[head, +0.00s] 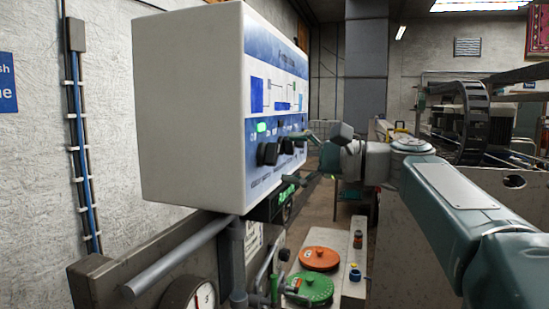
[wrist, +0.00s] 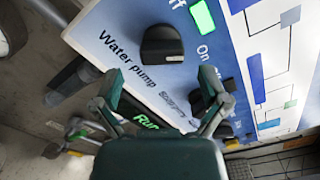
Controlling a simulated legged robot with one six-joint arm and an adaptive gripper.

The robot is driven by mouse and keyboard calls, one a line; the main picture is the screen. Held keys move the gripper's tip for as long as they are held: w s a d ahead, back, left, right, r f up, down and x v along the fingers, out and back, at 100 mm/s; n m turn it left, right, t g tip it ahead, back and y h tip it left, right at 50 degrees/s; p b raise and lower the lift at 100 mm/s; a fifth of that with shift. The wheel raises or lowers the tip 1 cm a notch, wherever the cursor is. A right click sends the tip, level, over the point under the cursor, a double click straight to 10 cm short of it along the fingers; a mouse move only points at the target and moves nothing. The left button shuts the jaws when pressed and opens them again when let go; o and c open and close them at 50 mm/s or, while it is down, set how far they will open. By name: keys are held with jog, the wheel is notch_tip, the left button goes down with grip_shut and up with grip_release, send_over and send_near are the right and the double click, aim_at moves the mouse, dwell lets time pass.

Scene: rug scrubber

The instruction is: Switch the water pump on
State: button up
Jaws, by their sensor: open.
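The white control box (head: 190,110) hangs at the left in the head view, with a blue panel on its face. The water pump knob (wrist: 161,44) is black and sits above the printed "Water pump" label (wrist: 127,52) in the wrist view. A lit green lamp (wrist: 202,18) is near it, with "On" and part of "Off" printed around. I cannot tell which marking the knob points to. In the head view the knob (head: 268,153) is the leftmost on the panel. My gripper (wrist: 158,80) is open and empty, fingers spread, close to the panel and apart from the knob.
Another black knob (wrist: 228,86) is partly hidden behind my right finger in the wrist view. A green "Run" display (wrist: 146,122) is below the panel. Under the box are a pipe (head: 180,257), a gauge (head: 190,294), an orange wheel (head: 319,258) and a green wheel (head: 311,286).

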jog(key=v, duration=0.9)
jog(key=shift+w, duration=0.15)
jog(key=v, duration=0.9)
